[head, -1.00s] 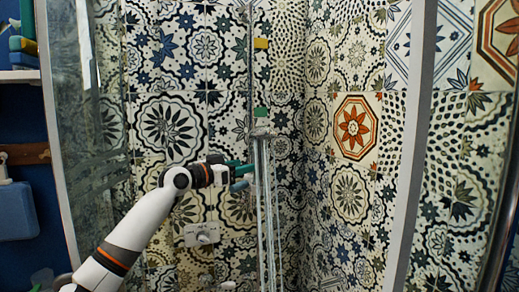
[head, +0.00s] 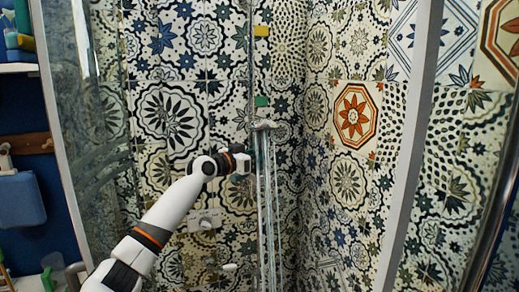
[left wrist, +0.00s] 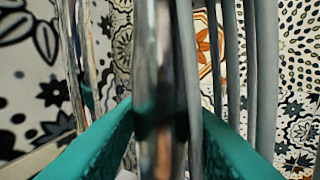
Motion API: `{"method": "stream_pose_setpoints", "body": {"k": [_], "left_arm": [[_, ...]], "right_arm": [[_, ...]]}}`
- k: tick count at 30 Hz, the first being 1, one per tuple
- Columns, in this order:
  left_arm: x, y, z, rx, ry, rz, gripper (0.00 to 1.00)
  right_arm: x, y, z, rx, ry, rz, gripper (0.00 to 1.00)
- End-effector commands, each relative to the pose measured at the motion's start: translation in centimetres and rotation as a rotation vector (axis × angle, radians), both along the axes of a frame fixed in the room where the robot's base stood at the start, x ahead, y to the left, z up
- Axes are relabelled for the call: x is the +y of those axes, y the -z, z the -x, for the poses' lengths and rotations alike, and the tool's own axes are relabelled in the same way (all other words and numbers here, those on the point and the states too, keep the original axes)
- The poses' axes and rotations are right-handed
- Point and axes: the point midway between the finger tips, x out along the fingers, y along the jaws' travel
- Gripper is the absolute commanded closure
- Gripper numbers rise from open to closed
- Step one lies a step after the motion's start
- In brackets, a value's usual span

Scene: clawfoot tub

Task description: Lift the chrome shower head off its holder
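The chrome shower head (head: 264,125) sits at the top of several thin vertical chrome and grey lines by the tiled corner, below a green block. My left gripper (head: 254,164) is level with these lines, a little below the shower head, and its fingertips are hard to make out in the head view. In the left wrist view, its two green fingers (left wrist: 163,135) stand apart. A blurred chrome tube (left wrist: 151,50) runs upright between them, close to the camera. Grey hose-like strands (left wrist: 265,70) pass at the right. I cannot tell whether the fingers touch the tube. My right gripper is out of view.
A green block (head: 262,101) and a yellow block (head: 261,31) sit on the wall above the shower head. A light control (head: 205,220) is on the tiles. A pale frame edge (head: 412,150) stands to the right, and glass at the left.

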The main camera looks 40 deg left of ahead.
Motion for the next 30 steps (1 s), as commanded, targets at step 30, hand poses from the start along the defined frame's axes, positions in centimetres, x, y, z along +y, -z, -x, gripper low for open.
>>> {"method": "stream_pose_setpoints", "body": {"k": [30], "left_arm": [[0.0, -6.4, 0.1, -0.008, 0.0, 0.001, 1.0]], "right_arm": [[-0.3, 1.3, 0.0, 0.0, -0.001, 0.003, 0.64]]}}
